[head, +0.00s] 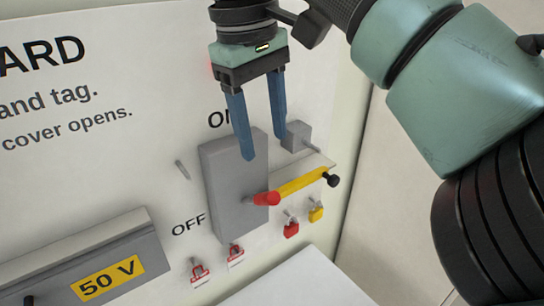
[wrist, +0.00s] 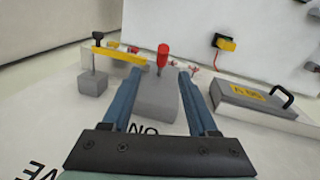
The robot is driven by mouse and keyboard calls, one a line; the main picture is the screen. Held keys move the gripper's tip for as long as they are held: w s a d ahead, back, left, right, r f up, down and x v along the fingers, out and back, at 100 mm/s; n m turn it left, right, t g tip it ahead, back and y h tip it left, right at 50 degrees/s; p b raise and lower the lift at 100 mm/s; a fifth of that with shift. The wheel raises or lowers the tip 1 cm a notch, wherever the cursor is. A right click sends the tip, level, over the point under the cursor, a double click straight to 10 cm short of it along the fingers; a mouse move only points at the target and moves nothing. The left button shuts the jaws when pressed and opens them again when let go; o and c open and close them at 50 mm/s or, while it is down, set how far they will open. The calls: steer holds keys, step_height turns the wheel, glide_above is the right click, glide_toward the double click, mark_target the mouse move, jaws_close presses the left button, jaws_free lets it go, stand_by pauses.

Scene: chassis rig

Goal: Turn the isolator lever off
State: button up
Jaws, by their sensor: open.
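The isolator is a grey box (head: 222,190) on a white board, with ON printed near its upper end and OFF near its lower end. Its red lever (head: 266,199) sticks out from the lower half of the box. The red lever (wrist: 162,56) also shows in the wrist view, beyond the fingertips and roughly centred between them. My gripper (head: 264,155) is open, its two blue fingers hanging over the upper part of the box, above the lever in the head view. Nothing is between the fingers except the view of the grey box (wrist: 155,103). I cannot tell any contact with the box.
A yellow bar (head: 301,183) with a black knob (head: 332,180) lies just right of the lever. A small grey block (head: 296,136) is right of the fingers. Red and yellow padlocks (head: 291,229) hang below. A grey 50 V cover (head: 85,262) is lower left.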

mark_target(273, 194)
steer(key=f+p, duration=0.1)
steer(key=f, duration=0.2)
steer(key=d+f+p, duration=0.1)
steer(key=f, duration=0.3)
steer(key=f+p, duration=0.1)
steer(key=f, duration=0.3)
steer(key=shift+s+d+f, duration=0.1)
steer(key=shift+d, duration=0.05)
steer(key=shift+w+f, duration=0.2)
steer(key=shift+f, duration=0.35)
jaws_close()
stand_by(0.6)
